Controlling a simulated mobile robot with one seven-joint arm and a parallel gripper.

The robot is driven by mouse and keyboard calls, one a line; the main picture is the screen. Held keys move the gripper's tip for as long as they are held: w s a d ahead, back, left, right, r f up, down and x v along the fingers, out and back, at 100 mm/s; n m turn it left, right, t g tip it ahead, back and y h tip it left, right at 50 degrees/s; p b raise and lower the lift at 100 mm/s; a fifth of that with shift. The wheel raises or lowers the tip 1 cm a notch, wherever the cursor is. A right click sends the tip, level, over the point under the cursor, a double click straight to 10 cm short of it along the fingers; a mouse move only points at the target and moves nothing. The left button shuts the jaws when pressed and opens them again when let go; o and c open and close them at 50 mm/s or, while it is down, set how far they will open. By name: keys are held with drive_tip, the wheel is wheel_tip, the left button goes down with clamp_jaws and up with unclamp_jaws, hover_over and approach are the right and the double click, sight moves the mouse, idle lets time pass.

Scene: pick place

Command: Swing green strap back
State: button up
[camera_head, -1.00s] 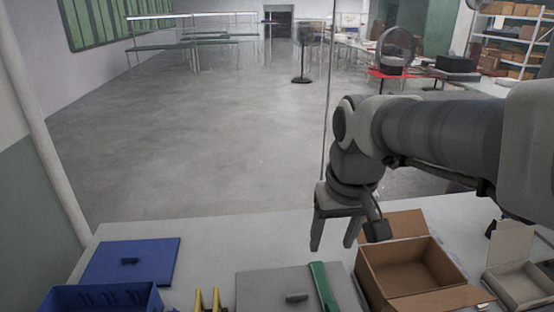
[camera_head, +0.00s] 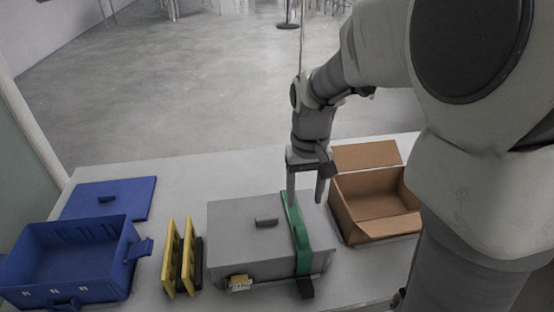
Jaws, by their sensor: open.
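A green strap (camera_head: 297,232) runs over the right part of the lid of a grey box (camera_head: 238,243) and down its front face. A dark piece sits at the strap's lower front end.
An open cardboard box (camera_head: 375,211) stands right of the grey box. Yellow and black upright pieces (camera_head: 181,258) stand left of it. An open blue crate (camera_head: 66,260) and a flat blue lid (camera_head: 108,198) are at the left. The table behind the grey box is bare.

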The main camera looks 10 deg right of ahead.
sight(302, 229)
wheel_tip(302, 229, down, 10)
drive_tip(key=shift+f+b, duration=0.1)
drive_tip(key=shift+b, duration=0.6)
clamp_jaws()
idle(1.0)
